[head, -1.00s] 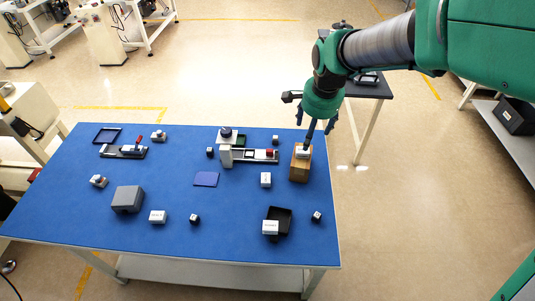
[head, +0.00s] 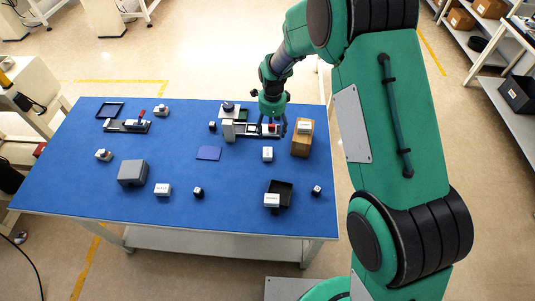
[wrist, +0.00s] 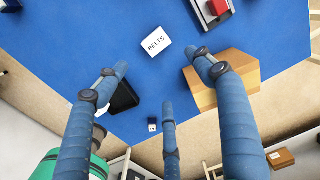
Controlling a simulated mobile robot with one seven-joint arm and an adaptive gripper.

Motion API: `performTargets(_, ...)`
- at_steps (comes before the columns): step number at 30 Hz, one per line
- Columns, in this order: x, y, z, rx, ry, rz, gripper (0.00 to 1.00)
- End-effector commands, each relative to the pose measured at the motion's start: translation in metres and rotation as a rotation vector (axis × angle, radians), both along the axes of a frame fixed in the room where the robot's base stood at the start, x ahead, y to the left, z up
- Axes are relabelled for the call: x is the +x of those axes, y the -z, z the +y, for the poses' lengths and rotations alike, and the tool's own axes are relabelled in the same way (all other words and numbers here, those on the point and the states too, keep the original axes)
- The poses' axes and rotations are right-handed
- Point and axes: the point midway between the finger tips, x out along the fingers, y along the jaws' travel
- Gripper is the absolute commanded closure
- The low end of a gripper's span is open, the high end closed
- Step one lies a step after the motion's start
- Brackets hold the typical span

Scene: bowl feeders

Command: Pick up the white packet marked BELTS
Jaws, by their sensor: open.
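The white packet marked BELTS (wrist: 156,42) lies flat on the blue table top, its label readable in the wrist view. In the head view it matches the white packet (head: 267,154) left of the cardboard box, though its label is too small to read there. My gripper (head: 271,128) is open and empty above the table, near the fixture with the red part. In the wrist view my spread fingers (wrist: 163,75) hang apart from the packet, which shows beyond and between their tips.
The cardboard box (head: 301,146) carries a white packet (head: 304,127). A black tray (head: 284,188) with a white packet (head: 272,200) stands nearer the front. The fixture (head: 252,130) is behind the BELTS packet, and a blue plate (head: 209,153) lies to its left.

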Motion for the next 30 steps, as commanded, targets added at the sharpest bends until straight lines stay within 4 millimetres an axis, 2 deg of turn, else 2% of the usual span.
performTargets(3,0.002,0.021,0.009,-0.004,0.040,0.015,0.31)
performTargets(6,0.002,0.032,0.013,-0.006,0.061,0.021,0.31)
performTargets(22,0.002,0.039,0.014,-0.007,0.070,0.023,0.31)
performTargets(30,0.002,0.069,0.014,-0.008,0.070,0.025,0.31)
